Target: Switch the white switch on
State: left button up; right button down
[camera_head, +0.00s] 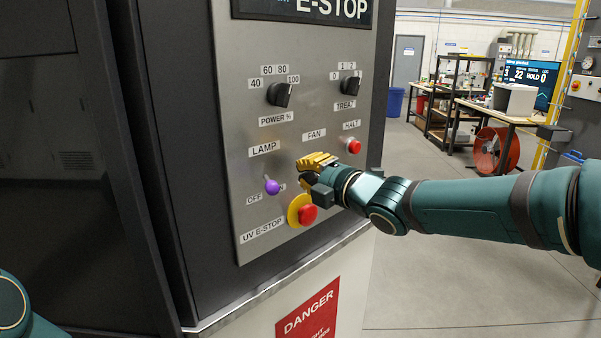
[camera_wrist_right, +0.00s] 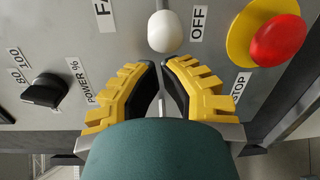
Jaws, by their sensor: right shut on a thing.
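The white switch (camera_wrist_right: 166,31) has a rounded white knob on a stem and shows in the wrist view between the FAN label and the OFF label. In the head view it is hidden behind my right gripper (camera_head: 306,168), at the panel below the FAN label. In the wrist view the yellow fingers of my right gripper (camera_wrist_right: 164,62) are nearly together, with the knob right at their tips. It is shut on the switch, though the exact contact is unclear. My left gripper is out of view.
The floor to the right is open before a workbench and red fan (camera_head: 492,150).

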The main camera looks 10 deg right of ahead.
jog(key=shift+d, duration=0.25)
jog(key=shift+w, duration=0.2)
jog(key=shift+s+d+y+p, duration=0.15)
jog(key=shift+y+p, duration=0.15)
jog(key=shift+p, duration=0.25)
jog(key=shift+d+n, duration=0.2)
jog(key=shift+n, duration=0.1)
jog(key=shift+g+y+p, duration=0.3)
jog(key=shift+y+p, duration=0.1)
jog(key=shift+p, duration=0.1)
